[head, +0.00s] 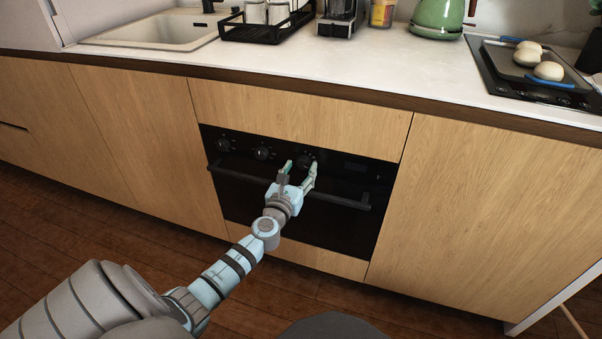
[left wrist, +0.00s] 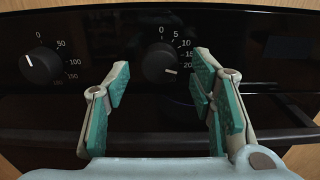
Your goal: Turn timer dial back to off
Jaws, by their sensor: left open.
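The timer dial (left wrist: 160,64) is a round black knob on the black oven panel, marked 0, 5, 10, 15 and 20. Its white mark points right and slightly down, near the 20. In the head view the timer dial (head: 306,157) is the rightmost knob, partly behind my fingers. My left gripper (head: 301,167) is open in front of it. In the left wrist view, the left gripper's fingertips (left wrist: 162,68) stand apart on either side of the dial, with no clear contact.
A temperature dial (left wrist: 42,66) sits to the left, and another knob (head: 222,145) lies farther left. The oven handle (head: 338,199) runs below the dials. The countertop (head: 400,75) above holds a dish rack (head: 262,30), kettle (head: 437,18) and hob.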

